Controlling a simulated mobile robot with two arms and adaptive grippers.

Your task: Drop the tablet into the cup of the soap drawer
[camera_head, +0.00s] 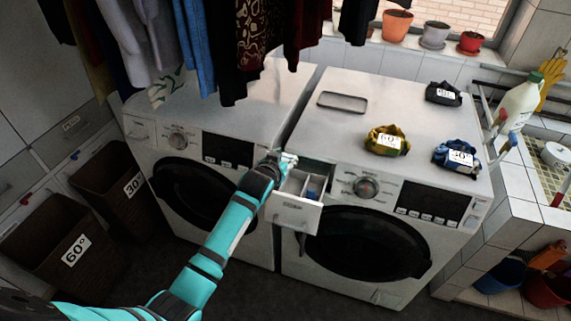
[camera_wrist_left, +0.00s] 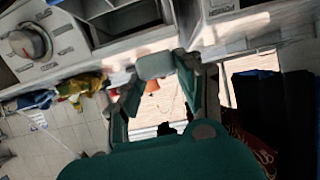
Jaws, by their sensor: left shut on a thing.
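The soap drawer (camera_head: 290,215) of the right washing machine is pulled open, with compartments showing inside and a blue part (camera_head: 314,188) in one. My left gripper (camera_head: 284,160) is at the upper left of the drawer. In the left wrist view its fingers are shut on a pale grey rounded tablet (camera_wrist_left: 154,65). The tablet is held at the fingertips, close to the drawer (camera_wrist_left: 122,18), which shows at the top of that view. I cannot tell which compartment the tablet is nearest to. My right gripper is not in view.
On the right machine's top lie a grey tray (camera_head: 342,102) and labelled cloth bundles, yellow (camera_head: 386,140), blue (camera_head: 457,158) and dark (camera_head: 443,93). Clothes (camera_head: 255,40) hang above the left machine. Brown baskets (camera_head: 58,238) stand at the left. A white bottle (camera_head: 517,104) stands at right.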

